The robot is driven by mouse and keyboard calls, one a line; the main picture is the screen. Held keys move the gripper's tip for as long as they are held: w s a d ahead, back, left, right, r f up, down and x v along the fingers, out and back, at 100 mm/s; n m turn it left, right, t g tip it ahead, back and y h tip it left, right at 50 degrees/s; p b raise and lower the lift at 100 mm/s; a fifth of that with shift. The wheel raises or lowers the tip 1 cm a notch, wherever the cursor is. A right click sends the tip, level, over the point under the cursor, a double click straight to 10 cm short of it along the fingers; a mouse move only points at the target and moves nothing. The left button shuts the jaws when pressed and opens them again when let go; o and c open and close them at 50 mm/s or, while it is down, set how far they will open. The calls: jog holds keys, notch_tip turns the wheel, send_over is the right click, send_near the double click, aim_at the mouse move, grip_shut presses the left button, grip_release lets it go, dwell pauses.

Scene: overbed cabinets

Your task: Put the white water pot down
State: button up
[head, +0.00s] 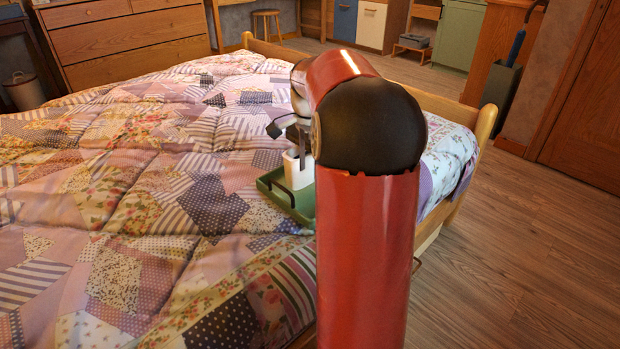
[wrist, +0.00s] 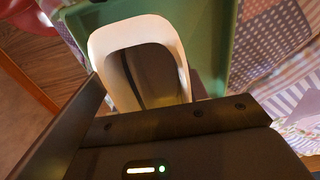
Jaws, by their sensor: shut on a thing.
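The white water pot (head: 298,170) is in the middle of the head view, at the green tray on the bed, partly hidden by my arm. My gripper (head: 301,152) is above it and shut on its upper part. In the wrist view the pot (wrist: 176,52) shows its open rim and dark inside, close against the dark gripper parts. The green tray (head: 277,196) lies on the quilt, and its green surface (wrist: 212,50) shows beside the pot in the wrist view. I cannot tell whether the pot's base touches the tray.
The bed's patchwork quilt (head: 130,190) fills the left and middle. The wooden bed frame (head: 484,125) edges it at the right. Wood floor (head: 520,240) is free on the right. A wooden dresser (head: 130,40) stands at the back left.

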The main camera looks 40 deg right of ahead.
jog(key=shift+f, duration=1.6)
jog(key=shift+f+b, duration=0.1)
jog(key=shift+b, duration=0.2)
jog(key=o, duration=1.3)
notch_tip(320, 180, up, 12)
jog(key=p, duration=0.3)
